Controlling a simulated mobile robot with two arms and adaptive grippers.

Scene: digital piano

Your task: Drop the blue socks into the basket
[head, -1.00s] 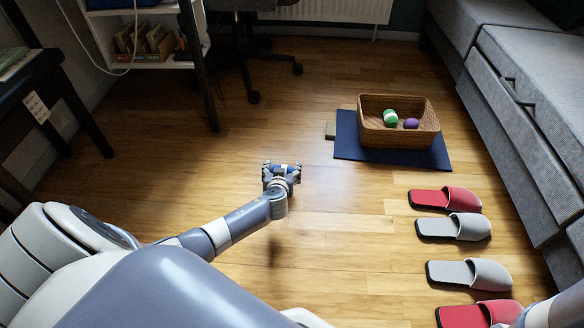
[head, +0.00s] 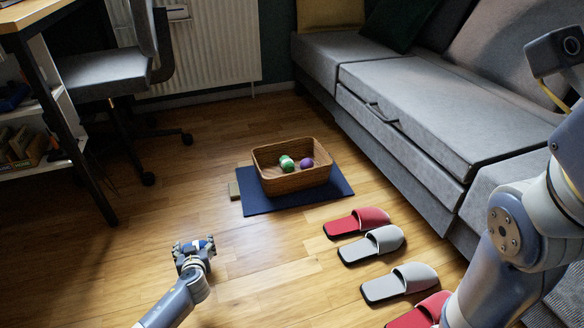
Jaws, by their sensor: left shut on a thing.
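My left gripper (head: 194,254) is low over the wooden floor, left of and nearer than the basket. It is shut on the blue socks (head: 201,244), a small blue bundle mostly hidden between the fingers. The brown wicker basket (head: 297,183) stands on a dark blue mat, apart from the gripper. A green-and-white rolled bundle (head: 287,164) and a purple one (head: 306,164) lie inside it. My right arm fills the right side of the view, but its fingers do not show.
The dark blue mat (head: 262,205) has a small tan block (head: 234,190) at its left edge. Red and grey slippers (head: 372,245) lie in a row nearer on the right. A grey sofa (head: 430,100) stands behind them. The floor between gripper and mat is clear.

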